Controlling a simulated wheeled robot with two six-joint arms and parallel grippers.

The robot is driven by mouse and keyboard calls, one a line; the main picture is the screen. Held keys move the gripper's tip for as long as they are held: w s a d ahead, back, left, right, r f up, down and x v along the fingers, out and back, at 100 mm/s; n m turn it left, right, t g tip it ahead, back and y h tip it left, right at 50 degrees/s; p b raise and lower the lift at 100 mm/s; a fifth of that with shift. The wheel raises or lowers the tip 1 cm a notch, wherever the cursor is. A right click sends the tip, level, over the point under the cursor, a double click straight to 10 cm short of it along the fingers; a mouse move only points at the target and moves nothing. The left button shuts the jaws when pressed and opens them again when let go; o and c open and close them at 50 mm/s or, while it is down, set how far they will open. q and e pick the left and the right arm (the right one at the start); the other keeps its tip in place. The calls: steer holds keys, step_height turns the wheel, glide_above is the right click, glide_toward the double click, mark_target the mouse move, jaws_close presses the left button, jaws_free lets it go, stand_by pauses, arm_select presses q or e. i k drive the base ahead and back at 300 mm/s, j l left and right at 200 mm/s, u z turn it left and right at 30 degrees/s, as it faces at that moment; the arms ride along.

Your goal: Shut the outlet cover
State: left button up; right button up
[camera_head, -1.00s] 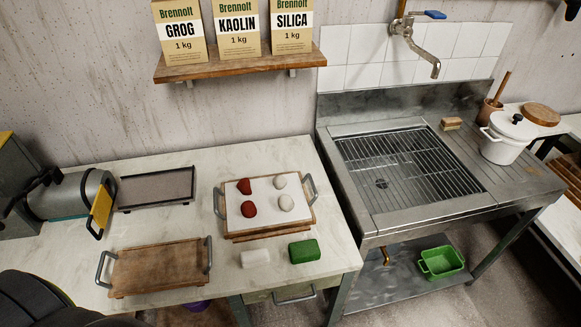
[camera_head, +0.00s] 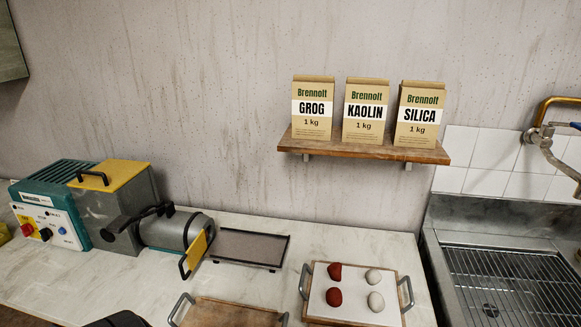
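The outlet cover looks to be the yellow plate (camera_head: 197,252) with a dark handle, at the right end of the grey barrel (camera_head: 172,231) of the machine on the left of the bench. The plate stands at an angle at the front side of the barrel end. I cannot tell how wide the gap to the outlet is. Neither of my grippers shows; only a dark part, probably of my own arm, is at the bottom edge.
The machine has a grey hopper with a yellow lid (camera_head: 110,175) and a teal control box (camera_head: 48,222). A dark tray (camera_head: 250,247) lies just right of the barrel. A wooden tray (camera_head: 225,312) and a board with red and white lumps (camera_head: 352,308) are in front.

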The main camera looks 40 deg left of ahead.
mark_target(194, 255)
steer(key=k+u, duration=0.1)
steer(key=u, duration=2.05)
